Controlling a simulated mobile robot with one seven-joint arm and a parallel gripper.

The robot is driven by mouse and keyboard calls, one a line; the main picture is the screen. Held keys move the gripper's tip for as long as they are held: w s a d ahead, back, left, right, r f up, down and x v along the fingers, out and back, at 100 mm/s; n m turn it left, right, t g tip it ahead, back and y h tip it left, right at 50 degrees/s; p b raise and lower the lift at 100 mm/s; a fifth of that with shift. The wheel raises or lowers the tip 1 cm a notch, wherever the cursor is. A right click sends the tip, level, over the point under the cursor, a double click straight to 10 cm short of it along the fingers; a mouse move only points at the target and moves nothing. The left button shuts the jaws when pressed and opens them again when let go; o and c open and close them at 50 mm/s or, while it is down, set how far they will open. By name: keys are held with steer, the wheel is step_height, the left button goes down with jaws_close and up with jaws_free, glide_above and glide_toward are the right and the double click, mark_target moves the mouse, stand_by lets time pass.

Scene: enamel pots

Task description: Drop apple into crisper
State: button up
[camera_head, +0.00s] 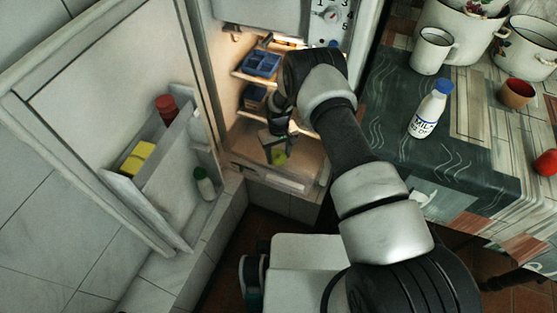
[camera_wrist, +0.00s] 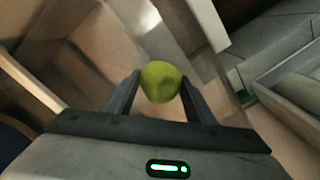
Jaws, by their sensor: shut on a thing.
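A green apple (camera_wrist: 161,82) sits between the two fingers of my gripper (camera_wrist: 158,93) in the wrist view. My gripper is shut on it. In the head view my gripper (camera_head: 276,141) reaches down into the lower part of the open fridge, and the apple (camera_head: 280,158) shows as a small green spot at its fingers. The crisper (camera_head: 268,179) is the pale bin at the bottom of the fridge. The apple is over or inside its opening; its height above the bin floor is hard to tell. My arm hides part of the fridge's right side.
Blue containers (camera_head: 262,64) sit on shelves above my gripper. A table with a milk bottle (camera_head: 430,109) and enamel pots stands at right.

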mark_target(279, 161)
step_height(279, 161, down, 3)
steer(key=shift+r, duration=0.1)
steer(key=shift+f+b, duration=0.35)
steer(key=shift+b, duration=0.35)
steer(key=shift+f+b, duration=0.3)
steer(key=shift+b, duration=0.1)
steer(key=o, duration=1.1)
steer(key=shift+r, duration=0.15)
step_height(279, 161, up, 13)
steer(key=p, duration=0.4)
steer(key=shift+p, duration=0.35)
